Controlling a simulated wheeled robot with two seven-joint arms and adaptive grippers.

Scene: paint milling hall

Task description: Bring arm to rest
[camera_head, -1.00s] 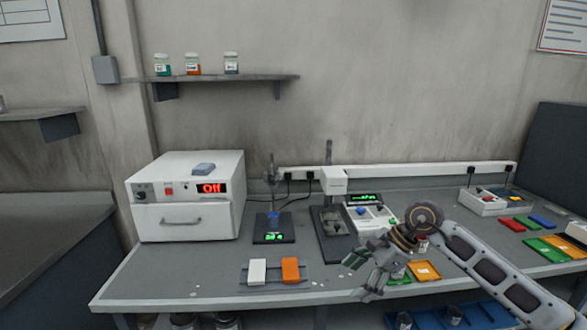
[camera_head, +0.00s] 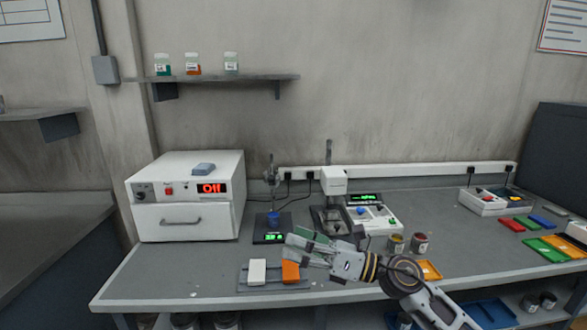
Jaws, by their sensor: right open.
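My right gripper (camera_head: 302,250) is open. Its arm comes in from the lower right and the fingers point left, over the workbench (camera_head: 180,282). In the picture the fingers overlap the top of the orange block (camera_head: 291,272); I cannot tell whether they touch it. No object shows between the fingers. The white block (camera_head: 257,271) stands beside the orange block on a small grey rack (camera_head: 244,279). My left gripper is not in view.
A white oven with "Off" display (camera_head: 182,220) stands left. A stirrer stand with a blue cup (camera_head: 273,217) and a white-headed device (camera_head: 333,181) stand behind the gripper. Two small jars (camera_head: 420,244) and an orange tray (camera_head: 430,270) are right. The bench's front left is mostly clear.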

